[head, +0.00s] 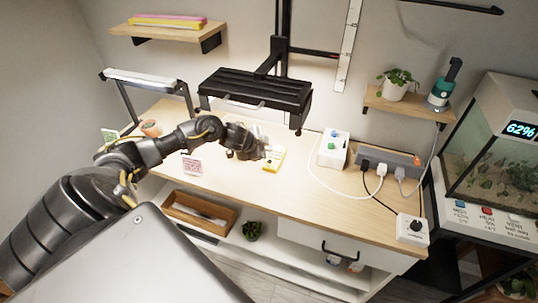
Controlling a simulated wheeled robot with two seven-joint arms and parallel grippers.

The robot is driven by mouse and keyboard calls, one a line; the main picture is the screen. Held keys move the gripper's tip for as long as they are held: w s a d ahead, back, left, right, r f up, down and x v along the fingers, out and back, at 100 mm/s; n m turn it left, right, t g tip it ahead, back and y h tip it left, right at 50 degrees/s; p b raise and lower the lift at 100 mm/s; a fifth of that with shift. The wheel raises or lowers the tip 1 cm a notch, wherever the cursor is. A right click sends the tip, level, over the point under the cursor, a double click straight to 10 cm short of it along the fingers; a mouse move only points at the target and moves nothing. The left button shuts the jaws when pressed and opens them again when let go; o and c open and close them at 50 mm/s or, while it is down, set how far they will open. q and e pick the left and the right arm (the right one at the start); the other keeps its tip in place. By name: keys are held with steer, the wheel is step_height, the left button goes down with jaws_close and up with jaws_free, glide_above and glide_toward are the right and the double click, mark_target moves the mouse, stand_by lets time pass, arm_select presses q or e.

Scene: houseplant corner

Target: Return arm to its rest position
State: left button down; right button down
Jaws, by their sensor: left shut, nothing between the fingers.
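My left arm comes in from the left and reaches over the wooden bench (300,186). My left gripper (258,152) is over the middle of the bench, beside a small yellow device (273,158). It looks shut, with nothing seen between its fingers. The fingertips are small here, and I cannot tell whether they touch the yellow device. My right gripper is not in view.
A black hanging frame (256,90) is above the gripper. A white switch box (333,148), a power strip with plugs (388,157) and a white dial box (412,229) are to the right. A lit terrarium (500,150) stands far right. The front middle of the bench is clear.

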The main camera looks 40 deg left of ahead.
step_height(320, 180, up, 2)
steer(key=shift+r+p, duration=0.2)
steer(key=shift+p, duration=0.6)
